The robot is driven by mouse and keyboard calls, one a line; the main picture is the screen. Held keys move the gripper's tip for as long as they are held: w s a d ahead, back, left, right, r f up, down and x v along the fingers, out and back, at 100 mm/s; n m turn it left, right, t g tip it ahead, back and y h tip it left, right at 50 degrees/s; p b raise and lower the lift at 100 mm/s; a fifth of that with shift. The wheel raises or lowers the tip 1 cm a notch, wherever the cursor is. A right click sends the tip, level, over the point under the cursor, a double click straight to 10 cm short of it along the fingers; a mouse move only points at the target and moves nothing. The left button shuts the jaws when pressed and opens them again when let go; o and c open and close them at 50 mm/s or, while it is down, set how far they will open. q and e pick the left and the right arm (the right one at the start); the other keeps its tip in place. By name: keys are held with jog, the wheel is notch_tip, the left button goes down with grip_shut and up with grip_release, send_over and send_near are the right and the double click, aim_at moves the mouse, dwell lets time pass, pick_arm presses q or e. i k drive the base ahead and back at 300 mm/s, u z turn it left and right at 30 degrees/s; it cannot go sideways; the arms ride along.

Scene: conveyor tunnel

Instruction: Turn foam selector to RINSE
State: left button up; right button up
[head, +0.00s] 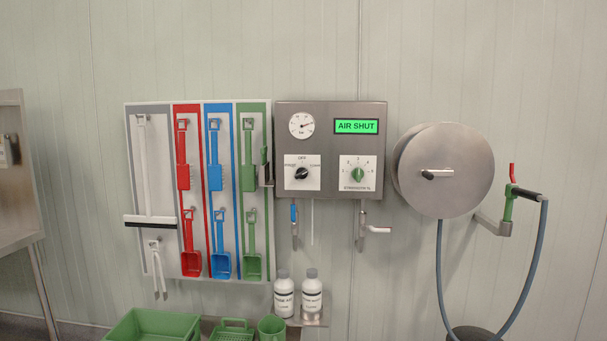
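The foam selector is a black knob (302,173) on a white plate (302,187) at the left of a steel control box (320,109) on the wall. OFF is printed above the knob, with small labels to its left and right that are too small to read surely. Which label the knob points at is too small to tell. A green display (356,126) on the box reads AIR SHUT. Neither of my grippers is in view.
A green knob (358,174) and a gauge (301,125) share the box. Below are a blue-handled lever (294,216), a white-handled lever (377,230) and two bottles (283,295). A tool board (205,110) hangs left, a hose reel (455,150) right.

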aim_at(302, 173)
jog(key=z, duration=0.95)
jog(key=k, duration=0.15)
jog(key=u, duration=1.5)
jog(key=i, duration=0.95)
jog(key=z, duration=0.45)
